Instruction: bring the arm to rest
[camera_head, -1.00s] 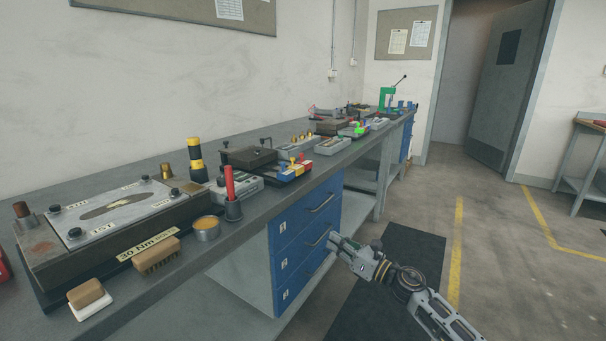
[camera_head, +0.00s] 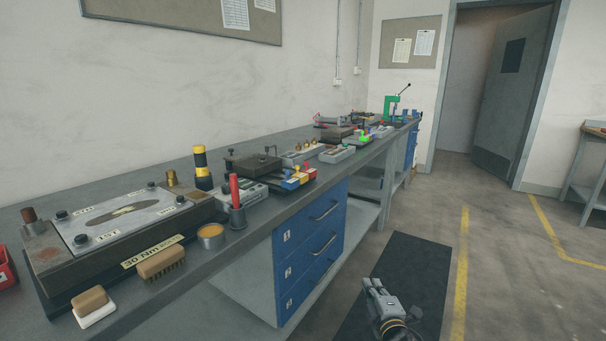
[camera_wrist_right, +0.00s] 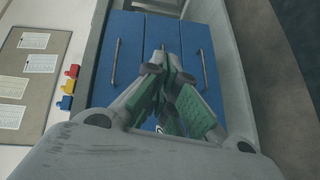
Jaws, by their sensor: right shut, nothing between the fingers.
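My right gripper (camera_head: 374,286) is low in the head view, over the dark floor mat and to the right of the blue drawers. It points up and away from me. In the right wrist view my right gripper (camera_wrist_right: 172,75) has its green-padded fingers together with nothing between them. The blue drawers (camera_wrist_right: 130,50) stand in front of the fingers in that view, and I see no contact. Most of my right arm is below the head view's edge. My left gripper is not in view.
The long grey workbench (camera_head: 250,235) carries fixtures, brushes and tools on the left. Blue drawers (camera_head: 310,250) with handles face the aisle. A dark mat (camera_head: 405,262) lies on open floor, with yellow lines to its right. A door stands open at the back.

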